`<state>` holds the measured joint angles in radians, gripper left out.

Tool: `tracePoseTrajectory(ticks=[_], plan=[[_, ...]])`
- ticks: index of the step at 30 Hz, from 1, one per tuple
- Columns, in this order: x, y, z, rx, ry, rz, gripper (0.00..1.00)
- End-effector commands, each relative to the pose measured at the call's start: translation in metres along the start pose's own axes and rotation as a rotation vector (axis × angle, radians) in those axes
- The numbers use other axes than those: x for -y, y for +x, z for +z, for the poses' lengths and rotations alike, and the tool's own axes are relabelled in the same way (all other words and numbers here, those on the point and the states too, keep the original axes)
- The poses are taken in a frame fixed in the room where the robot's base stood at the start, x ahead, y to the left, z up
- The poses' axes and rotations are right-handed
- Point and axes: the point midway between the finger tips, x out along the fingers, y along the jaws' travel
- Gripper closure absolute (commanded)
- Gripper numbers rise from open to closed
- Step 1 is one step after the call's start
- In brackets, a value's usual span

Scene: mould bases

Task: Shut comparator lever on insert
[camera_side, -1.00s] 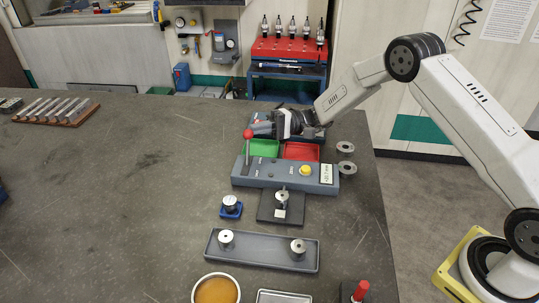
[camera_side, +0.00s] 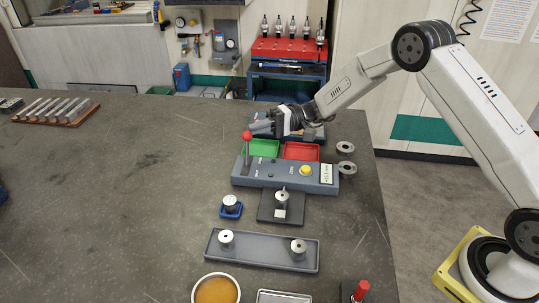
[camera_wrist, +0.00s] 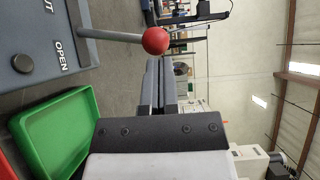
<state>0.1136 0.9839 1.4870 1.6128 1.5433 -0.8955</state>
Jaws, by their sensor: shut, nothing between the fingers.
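The grey comparator (camera_side: 262,180) stands on the bench with its lever upright, topped by a red knob (camera_side: 247,135). The knob also shows in the wrist view (camera_wrist: 155,41), just beyond my fingertips, with the OPEN label on the comparator body (camera_wrist: 38,35). A metal insert (camera_side: 282,197) sits on the dark plate in front of the comparator. My gripper (camera_side: 254,128) is shut and empty, behind and slightly right of the knob. Its closed fingers (camera_wrist: 160,82) point toward the knob; whether they touch it I cannot tell.
A green bin (camera_side: 265,148) and a red bin (camera_side: 302,151) lie behind the comparator, below my gripper. Two grey rings (camera_side: 346,168) lie to the right. A blue holder (camera_side: 231,211) and a grey tray (camera_side: 262,259) with two inserts stand in front.

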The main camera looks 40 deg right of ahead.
Motion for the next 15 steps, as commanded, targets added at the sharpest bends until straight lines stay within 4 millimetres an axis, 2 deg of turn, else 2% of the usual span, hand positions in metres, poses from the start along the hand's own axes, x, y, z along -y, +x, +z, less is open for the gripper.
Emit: tracePoseTrajectory(ticks=[15], plan=[[0.015, 0.023, 0.032, 0.003, -0.342, 0.245, 1.0]])
